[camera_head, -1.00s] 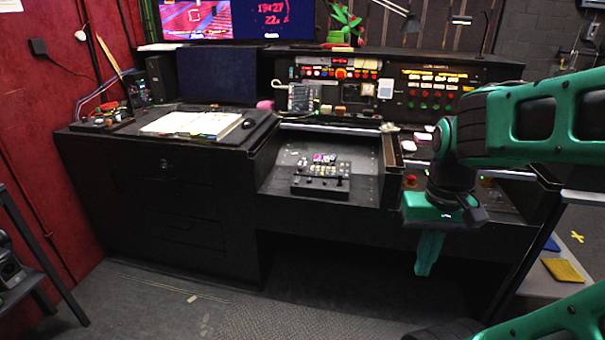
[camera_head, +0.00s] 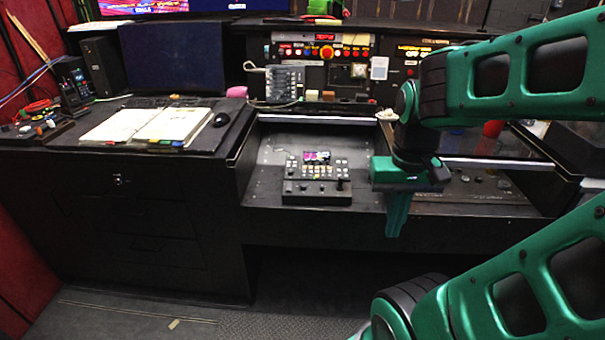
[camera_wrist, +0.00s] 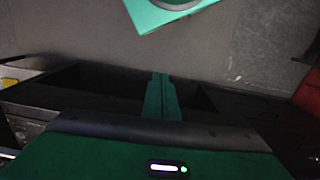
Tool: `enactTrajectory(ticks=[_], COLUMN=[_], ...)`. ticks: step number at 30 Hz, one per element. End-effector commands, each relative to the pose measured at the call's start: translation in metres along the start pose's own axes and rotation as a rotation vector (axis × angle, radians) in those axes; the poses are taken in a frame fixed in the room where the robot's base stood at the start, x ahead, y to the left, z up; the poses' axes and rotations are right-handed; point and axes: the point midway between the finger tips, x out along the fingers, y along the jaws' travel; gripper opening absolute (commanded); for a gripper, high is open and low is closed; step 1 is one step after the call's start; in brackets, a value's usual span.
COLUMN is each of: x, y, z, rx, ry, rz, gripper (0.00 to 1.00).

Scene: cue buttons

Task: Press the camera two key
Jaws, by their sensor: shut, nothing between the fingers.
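A small black control panel (camera_head: 318,178) with a lit screen, rows of small keys and a joystick sits in the recessed middle part of the desk in the head view. I cannot tell which key is camera two; the labels are too small to read. My gripper (camera_head: 396,228) is to the right of the panel, in front of the desk's front edge, pointing down with its green fingers together. It holds nothing. In the wrist view the shut fingers (camera_wrist: 161,98) show against the dark desk, and the panel is not in that view.
An open notebook (camera_head: 150,125) and a mouse (camera_head: 221,119) lie on the desk's left part (camera_head: 60,148). A back console (camera_head: 330,75) with lit buttons stands behind the panel. A red knob (camera_head: 492,129) is at right.

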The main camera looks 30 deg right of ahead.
Motion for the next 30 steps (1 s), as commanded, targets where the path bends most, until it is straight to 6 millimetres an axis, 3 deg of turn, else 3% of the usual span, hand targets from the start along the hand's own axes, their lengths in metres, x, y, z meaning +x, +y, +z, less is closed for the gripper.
enactTrajectory(ticks=[8,11,14,17,24,30], x=[-0.003,-0.004,-0.002,0.003,0.019,0.036], y=[0.004,0.003,-0.005,-0.021,-0.071,-0.115], z=[0.006,-0.005,-0.038,-0.086,-0.211,-0.303], rx=[-0.001,-0.002,-0.007,-0.014,-0.012,0.027], ry=[0.010,0.039,0.092,0.175,0.394,0.560], rz=[-0.005,-0.007,-0.011,-0.028,-0.133,-0.273], gripper=[0.00,0.00,0.00,0.00,0.00,0.00])
